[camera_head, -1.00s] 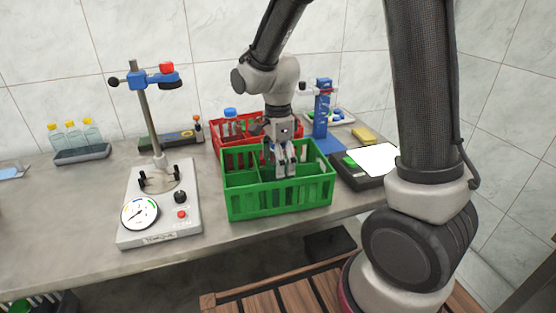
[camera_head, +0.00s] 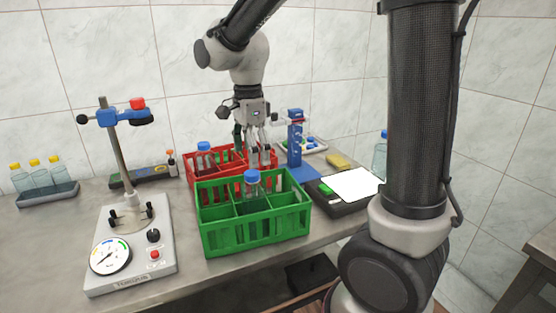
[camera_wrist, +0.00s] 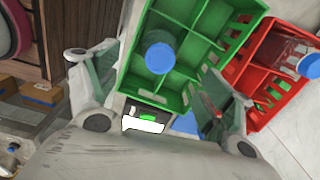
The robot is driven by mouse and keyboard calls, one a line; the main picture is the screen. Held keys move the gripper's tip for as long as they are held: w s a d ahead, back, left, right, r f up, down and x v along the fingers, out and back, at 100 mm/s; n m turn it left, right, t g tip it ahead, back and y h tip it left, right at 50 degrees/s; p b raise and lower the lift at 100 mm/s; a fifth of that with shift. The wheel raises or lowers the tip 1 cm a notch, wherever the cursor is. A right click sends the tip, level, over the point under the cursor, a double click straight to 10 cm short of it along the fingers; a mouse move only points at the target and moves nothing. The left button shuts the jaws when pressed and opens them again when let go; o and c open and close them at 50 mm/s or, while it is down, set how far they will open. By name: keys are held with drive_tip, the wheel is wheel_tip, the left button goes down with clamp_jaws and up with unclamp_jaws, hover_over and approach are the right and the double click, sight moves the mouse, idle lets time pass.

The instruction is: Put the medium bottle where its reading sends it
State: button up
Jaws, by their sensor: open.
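A blue-capped clear bottle (camera_head: 252,184) stands upright in a compartment of the green crate (camera_head: 256,238), near its middle. In the wrist view its blue cap (camera_wrist: 160,56) shows from above between the spread fingers. My gripper (camera_head: 265,155) is open and empty, above and behind that bottle, by the red crate (camera_head: 188,166). Another blue-capped bottle (camera_head: 204,155) stands in the red crate. I cannot tell the sizes for certain. The torque tester (camera_head: 130,250) stands at the left with an empty clamp and a dial (camera_head: 110,256); its number is too small to read.
Yellow-capped bottles (camera_head: 37,175) stand in a grey tray at the far left. A blue stand (camera_head: 295,145) and a black device with a white plate (camera_head: 355,185) are right of the crates. A bottle (camera_head: 380,155) is partly hidden by my arm. Counter between tester and crates is clear.

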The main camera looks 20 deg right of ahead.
drive_tip(key=s+d+r+n+t, duration=0.2)
drive_tip(key=s+d+n, duration=0.5)
drive_tip(key=s+n, duration=0.1)
drive_tip(key=s+d+r+n+t, duration=0.2)
drive_tip(key=s+d+r+n, duration=0.1)
drive_tip(key=s+d+n, duration=0.5)
drive_tip(key=s+n, duration=0.1)
drive_tip(key=s, duration=0.2)
drive_tip(key=shift+r, duration=0.3)
